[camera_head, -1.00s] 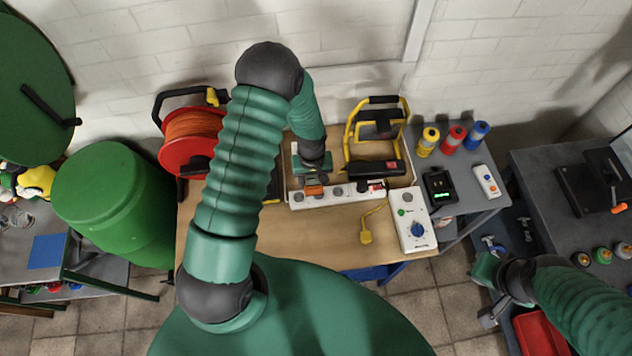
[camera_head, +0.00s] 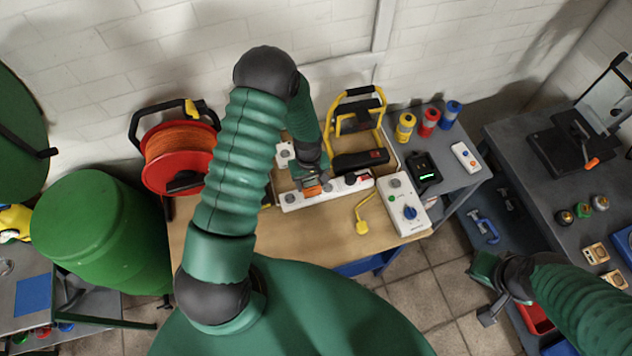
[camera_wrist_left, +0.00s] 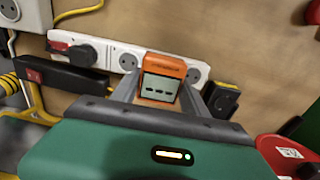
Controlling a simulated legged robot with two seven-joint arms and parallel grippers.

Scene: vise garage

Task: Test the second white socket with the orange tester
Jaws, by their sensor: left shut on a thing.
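A white socket strip (camera_head: 292,202) lies on the wooden bench top. It also shows in the left wrist view (camera_wrist_left: 203,72), running from upper left to right. My left gripper (camera_head: 312,186) is shut on the orange tester (camera_wrist_left: 163,75), seen between its fingers in the left wrist view. The tester is over the strip, with a round socket on either side of it; whether its pins are in a socket is hidden. A black plug (camera_wrist_left: 82,52) sits near the strip's red switch (camera_wrist_left: 57,45). My right gripper (camera_head: 487,290) is away at the right, its opening unclear.
A yellow-framed work light (camera_head: 360,110) stands behind the strip. A white box with a blue knob (camera_head: 408,212) is at the right, with a yellow plug (camera_head: 361,226) beside it. A red cable reel (camera_head: 178,160) stands at the left.

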